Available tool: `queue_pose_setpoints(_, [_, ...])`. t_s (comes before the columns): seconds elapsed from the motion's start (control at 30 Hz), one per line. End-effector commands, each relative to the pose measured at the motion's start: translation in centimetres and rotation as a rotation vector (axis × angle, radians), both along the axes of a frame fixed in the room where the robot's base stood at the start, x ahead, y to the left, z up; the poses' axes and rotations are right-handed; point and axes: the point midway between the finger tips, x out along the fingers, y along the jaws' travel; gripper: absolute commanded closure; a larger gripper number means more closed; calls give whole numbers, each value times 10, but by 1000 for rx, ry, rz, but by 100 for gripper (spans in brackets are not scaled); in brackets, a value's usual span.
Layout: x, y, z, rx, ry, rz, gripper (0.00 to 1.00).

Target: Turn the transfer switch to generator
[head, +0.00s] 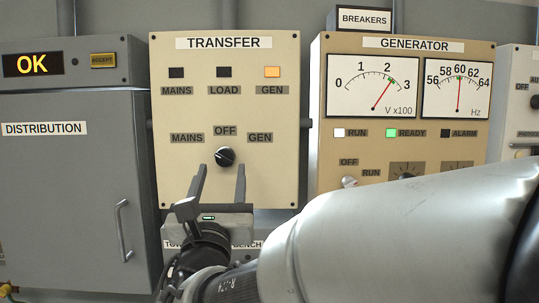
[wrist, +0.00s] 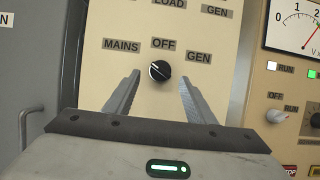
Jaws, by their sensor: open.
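The transfer switch is a round black knob (head: 225,156) on the cream TRANSFER panel (head: 285,185), below the labels MAINS, OFF and GEN. Its white mark points up and left, toward the MAINS side; it also shows in the wrist view (wrist: 159,71). The GEN lamp (head: 272,72) above is lit orange, while the MAINS and LOAD lamps are dark. My gripper (head: 221,170) is open, its fingers pointing at the panel. In the wrist view my gripper (wrist: 160,79) has one fingertip on each side of the knob, with gaps between. I cannot tell how far the tips are from the panel.
On the left is the grey DISTRIBUTION cabinet (head: 60,190) with a handle (head: 123,230) and an OK display. On the right is the GENERATOR panel (head: 410,140) with two gauges, a green READY lamp and further knobs. My arm covers the lower right.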

Motion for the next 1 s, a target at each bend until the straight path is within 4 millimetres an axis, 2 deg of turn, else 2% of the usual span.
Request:
queue_pose_setpoints(0.1, [18,1,10,0,1,-2,50])
queue_pose_setpoints(0.23, [29,1,13,-1,0,-1,50])
queue_pose_setpoints(0.6, [33,1,13,0,0,-1,50])
queue_pose_setpoints(0.83, [33,1,13,0,0,-1,89])
queue_pose_setpoints(1.0, [33,2,13,6,0,-1,91])
